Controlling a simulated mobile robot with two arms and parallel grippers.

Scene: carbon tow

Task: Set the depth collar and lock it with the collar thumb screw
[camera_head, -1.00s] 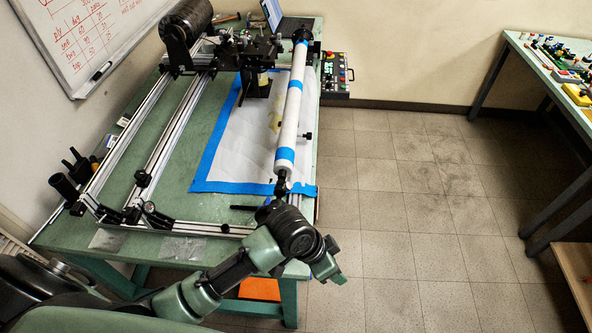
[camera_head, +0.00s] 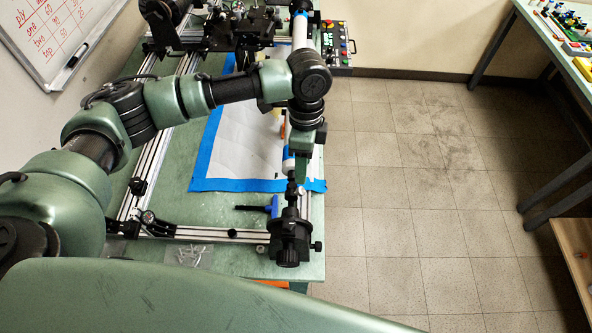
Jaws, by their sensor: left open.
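My left gripper (camera_head: 303,143) hangs down from my wrist over the near part of the white tube. Its jaws are open, though its fingertips are hard to make out. The white tube (camera_head: 300,30) with blue tape lies along the right side of the bench, largely covered by my arm. A black end support (camera_head: 290,235) stands at its near end, just in front of the gripper and apart from it. A small black knob (camera_head: 317,246) sticks out on its right. I cannot clearly pick out the depth collar or its thumb screw. My right gripper is not in view.
The green bench (camera_head: 215,218) carries metal rails (camera_head: 155,165) and a white sheet edged in blue tape (camera_head: 235,185). A blue-handled tool (camera_head: 262,208) and a clear bag (camera_head: 188,254) lie near the front. A button box (camera_head: 336,45) stands at the back right.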

